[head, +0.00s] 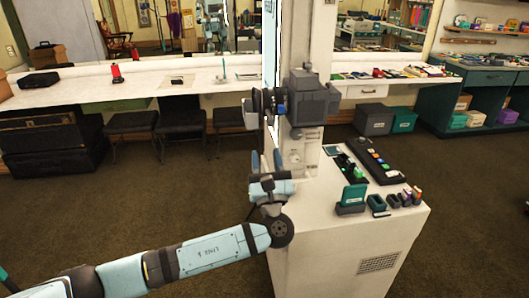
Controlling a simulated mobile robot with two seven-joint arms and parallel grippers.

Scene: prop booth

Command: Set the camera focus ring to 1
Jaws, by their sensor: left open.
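The dark grey camera (312,103) is mounted on a white column above the white stand, at the centre of the head view. Its lens with the ring part (264,102) points left; ring markings are too small to read. My left gripper (265,160) is below the lens, fingers pointing up, open and with nothing seen between them. It appears apart from the lens. My right gripper is not in view.
The white stand (345,250) carries a dark panel with coloured buttons (375,160), a teal block in a holder (353,198) and several small dark items. A long white counter (60,92) with stools runs behind. Carpet at left is open.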

